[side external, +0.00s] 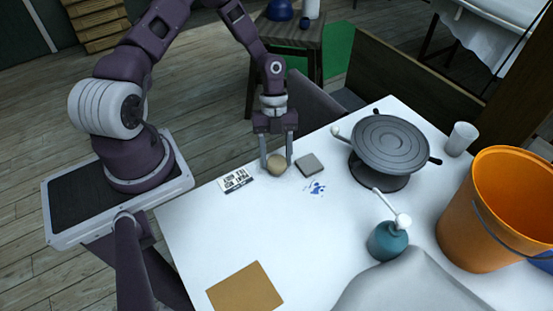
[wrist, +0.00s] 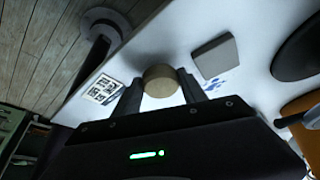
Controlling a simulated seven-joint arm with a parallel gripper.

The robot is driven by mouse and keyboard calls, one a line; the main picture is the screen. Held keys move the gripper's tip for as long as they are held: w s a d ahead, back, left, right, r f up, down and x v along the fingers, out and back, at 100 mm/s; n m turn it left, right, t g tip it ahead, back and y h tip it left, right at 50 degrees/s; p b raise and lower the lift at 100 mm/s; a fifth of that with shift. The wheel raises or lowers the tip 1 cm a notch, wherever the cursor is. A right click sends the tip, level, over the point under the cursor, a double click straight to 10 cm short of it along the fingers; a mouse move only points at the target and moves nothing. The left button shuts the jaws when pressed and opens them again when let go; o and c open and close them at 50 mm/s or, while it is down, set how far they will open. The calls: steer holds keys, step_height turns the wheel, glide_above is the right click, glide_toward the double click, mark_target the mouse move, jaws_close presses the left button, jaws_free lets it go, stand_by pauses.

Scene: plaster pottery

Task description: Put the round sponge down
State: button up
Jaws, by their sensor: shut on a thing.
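The round sponge (side external: 277,164) is tan and sits between the two fingers of my gripper (side external: 277,158), low over the white table near its far edge. In the wrist view the sponge (wrist: 161,80) shows between the fingertips (wrist: 160,90), and the gripper is shut on it. I cannot tell whether the sponge touches the table top. My fingers hide parts of its sides.
A printed card (side external: 236,180) lies left of the sponge. A grey square block (side external: 310,165) lies close on its right, with blue marks (side external: 315,187) nearby. A grey turntable (side external: 388,140), teal bottle (side external: 387,241) and orange bucket (side external: 480,225) stand farther right. The table's middle is clear.

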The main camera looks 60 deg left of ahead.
steer(key=shift+f, duration=0.6)
steer(key=shift+f, duration=0.1)
steer(key=o, duration=1.3)
steer(key=shift+w, duration=0.1)
